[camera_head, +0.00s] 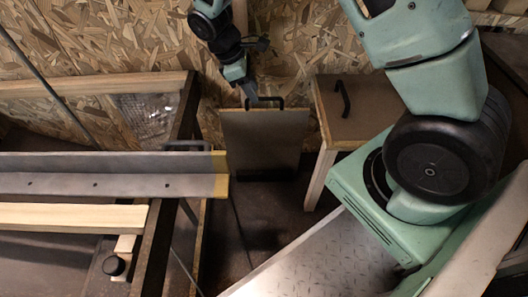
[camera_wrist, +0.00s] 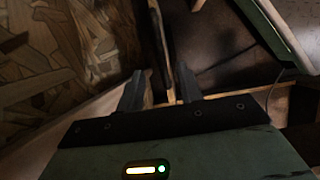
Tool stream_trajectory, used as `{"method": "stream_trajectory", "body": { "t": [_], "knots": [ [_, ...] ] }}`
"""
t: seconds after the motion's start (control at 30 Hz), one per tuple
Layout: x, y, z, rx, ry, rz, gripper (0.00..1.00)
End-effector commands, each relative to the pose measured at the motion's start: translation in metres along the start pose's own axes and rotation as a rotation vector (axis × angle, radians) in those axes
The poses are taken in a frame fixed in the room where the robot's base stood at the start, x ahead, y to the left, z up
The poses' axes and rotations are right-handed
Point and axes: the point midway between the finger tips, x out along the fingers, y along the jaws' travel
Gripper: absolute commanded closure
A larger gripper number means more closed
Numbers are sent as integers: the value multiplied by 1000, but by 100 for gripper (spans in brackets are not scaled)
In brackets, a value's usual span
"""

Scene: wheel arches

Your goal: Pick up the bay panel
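The bay panel (camera_head: 262,145) is a flat grey-brown board with a dark bar handle on its top edge. It looks upright in the head view, between the bench and a small wooden stand. My gripper (camera_head: 250,98) points down at the left part of that handle. In the wrist view, the two fingers of my gripper (camera_wrist: 161,88) are apart, one on each side of a thin upright edge, apparently the panel (camera_wrist: 157,35). I see gaps beside that edge. Contact with the handle cannot be made out.
A bench with a long grey metal rail (camera_head: 90,183) stands on the left, its yellow end close to the panel. A wooden stand (camera_head: 370,108) with a black handle is close on the right. A chipboard wall (camera_head: 110,45) rises behind. Dark floor shows below the panel.

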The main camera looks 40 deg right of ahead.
Motion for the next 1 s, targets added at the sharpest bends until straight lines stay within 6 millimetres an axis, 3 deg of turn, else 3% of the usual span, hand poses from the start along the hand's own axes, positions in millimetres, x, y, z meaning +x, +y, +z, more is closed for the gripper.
{"method": "stream_trajectory", "body": {
  "t": [0.1, 0.37, 0.7, 0.97, 1.0],
  "knots": [
    [16, 0, 0, 1, -1, -1, 64],
    [27, -1, 0, 0, 0, 0, 64],
    [69, -4, 1, 0, -1, 0, 64],
    [70, -4, 3, 0, 0, 0, 64],
    [70, -4, 3, 0, 0, 0, 69]
  ]
}}
